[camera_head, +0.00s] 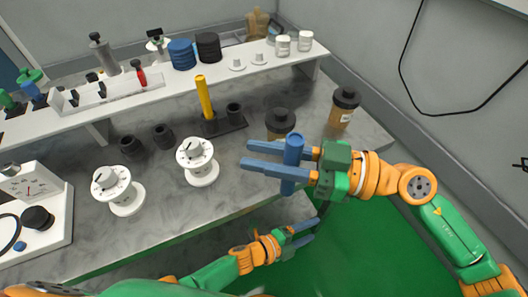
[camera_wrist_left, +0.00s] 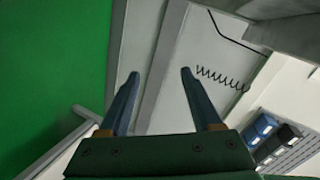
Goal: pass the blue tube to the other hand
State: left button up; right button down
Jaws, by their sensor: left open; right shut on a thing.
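The blue tube (camera_head: 293,152) stands roughly upright between the long blue fingers of my right gripper (camera_head: 246,155), whose arm comes in from the right. My right gripper is shut on it near the finger bases, above the table's right front part. My left gripper (camera_head: 315,229), its arm coming in from the left, is lower and nearer, below the tube and apart from it, by the table's front edge. Its fingers are open and empty, as the left wrist view (camera_wrist_left: 158,75) also shows. The tube is not seen in that view.
The grey table (camera_head: 75,192) holds two white dial units (camera_head: 120,190) (camera_head: 197,160), a yellow rod (camera_head: 205,97) in a black holder, and dark-capped jars (camera_head: 343,107) (camera_head: 280,122). A white shelf (camera_head: 160,92) with several items runs behind. Green floor (camera_head: 350,240) lies in front.

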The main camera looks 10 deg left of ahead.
pick_arm(q)
jog(key=s+a+f+n+y, duration=0.3)
jog(key=a+f+n+y, duration=0.2)
jog(key=a+f+n, duration=0.4)
jog(key=s+a+f+n+g+y, duration=0.3)
jog(key=s+a+f+n, duration=0.2)
jog(key=s+a, duration=0.4)
jog(key=s+a+f+n+g+y, duration=0.3)
jog(key=s+a+n, duration=0.5)
jog(key=s, duration=0.5)
notch_tip(320, 180, down, 3)
jog(key=shift+s+a+r+g, duration=0.2)
jog(key=shift+a+g, duration=0.25)
jog(key=shift+g, duration=0.05)
